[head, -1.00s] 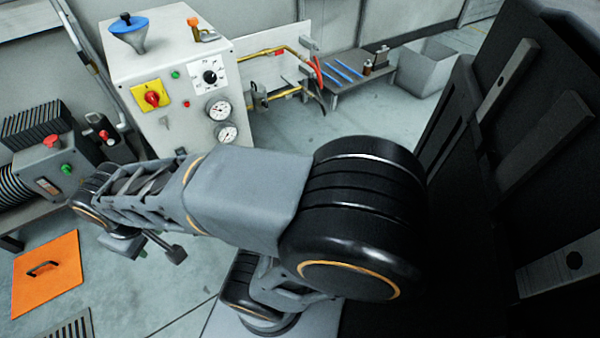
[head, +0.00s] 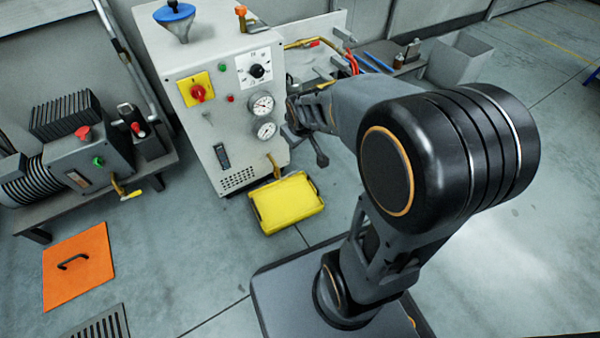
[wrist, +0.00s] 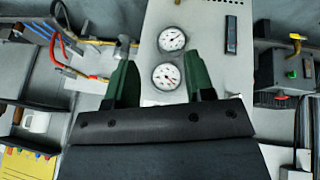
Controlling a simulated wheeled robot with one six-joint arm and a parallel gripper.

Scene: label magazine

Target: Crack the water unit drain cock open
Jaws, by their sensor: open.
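The water unit (head: 215,115) is a pale cabinet with a blue funnel on top and two gauges on its front. A small brass cock (head: 272,165), which looks like the drain cock, sticks out low on its front right, above a yellow tray (head: 287,203). Its exact handle position is too small to tell. My gripper (wrist: 158,68) is open and empty in the wrist view, its green fingers pointing at the cabinet's gauges (wrist: 166,76), which appear upside down. I cannot see the brass cock in the wrist view. In the head view my arm largely hides the gripper.
A grey machine with a yellow-handled cock (head: 128,191) stands on a bench at left. An orange plate (head: 78,266) and a floor grate (head: 103,324) lie at front left. Red and brass hoses (head: 352,62) run behind my arm. Floor before the cabinet is mostly clear.

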